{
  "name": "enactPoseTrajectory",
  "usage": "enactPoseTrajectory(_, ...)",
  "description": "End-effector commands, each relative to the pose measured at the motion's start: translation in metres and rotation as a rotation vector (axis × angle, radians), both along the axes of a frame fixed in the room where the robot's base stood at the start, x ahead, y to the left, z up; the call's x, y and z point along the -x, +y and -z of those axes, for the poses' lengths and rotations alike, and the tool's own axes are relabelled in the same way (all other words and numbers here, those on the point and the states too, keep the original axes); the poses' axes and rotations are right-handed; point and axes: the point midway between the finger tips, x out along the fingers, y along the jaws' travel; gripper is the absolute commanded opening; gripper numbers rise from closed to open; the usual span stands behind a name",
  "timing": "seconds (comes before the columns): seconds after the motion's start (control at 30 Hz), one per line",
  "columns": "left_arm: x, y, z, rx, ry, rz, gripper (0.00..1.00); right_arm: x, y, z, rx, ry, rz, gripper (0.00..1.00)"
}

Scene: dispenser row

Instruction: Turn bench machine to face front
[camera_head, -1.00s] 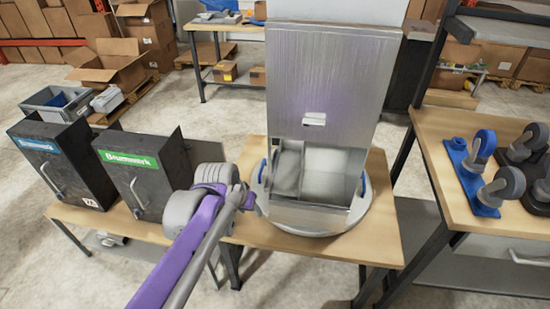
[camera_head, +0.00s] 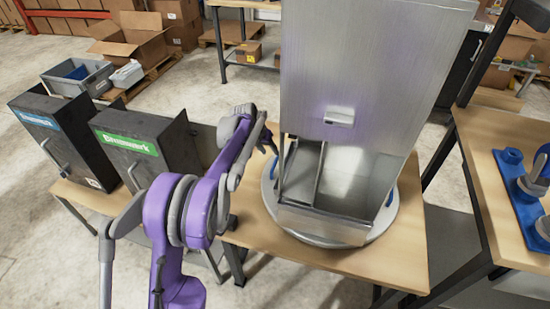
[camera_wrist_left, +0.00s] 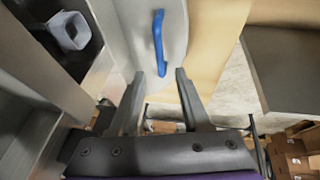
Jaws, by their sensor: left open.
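The bench machine is a tall brushed-metal dispenser (camera_head: 360,80) with an open bin (camera_head: 345,185) low on the side facing me. It stands upright on a round grey turntable (camera_head: 378,226) on a wooden bench. In the left wrist view a blue handle (camera_wrist_left: 157,45) lies just beyond and between the fingertips, with no contact visible. My left gripper (camera_head: 270,142) is at the machine's left side, open and empty; its spread fingers show in the wrist view (camera_wrist_left: 159,74). My right gripper is out of view.
Two black boxes (camera_head: 65,135) (camera_head: 150,150) with blue and green labels stand left of the machine, close to my left arm. Bare bench top (camera_head: 400,260) lies right of the turntable.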

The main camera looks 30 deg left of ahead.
Motion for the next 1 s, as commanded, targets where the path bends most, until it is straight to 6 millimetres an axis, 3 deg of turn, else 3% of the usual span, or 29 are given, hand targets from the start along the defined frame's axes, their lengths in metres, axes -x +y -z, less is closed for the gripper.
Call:
enactPoseTrajectory(0.1,-0.01,-0.003,0.023,0.001,0.0,0.0,0.47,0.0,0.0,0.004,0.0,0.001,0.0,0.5)
enactPoseTrajectory(0.3,-0.022,-0.005,0.048,0.0,0.0,0.001,0.47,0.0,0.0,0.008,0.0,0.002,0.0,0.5)
enactPoseTrajectory(0.73,-0.026,-0.006,0.058,-0.001,0.0,0.0,0.47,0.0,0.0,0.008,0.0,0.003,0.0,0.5)
enactPoseTrajectory(1.0,-0.026,-0.006,0.057,0.0,0.0,0.0,0.0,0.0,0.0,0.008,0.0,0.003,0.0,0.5)
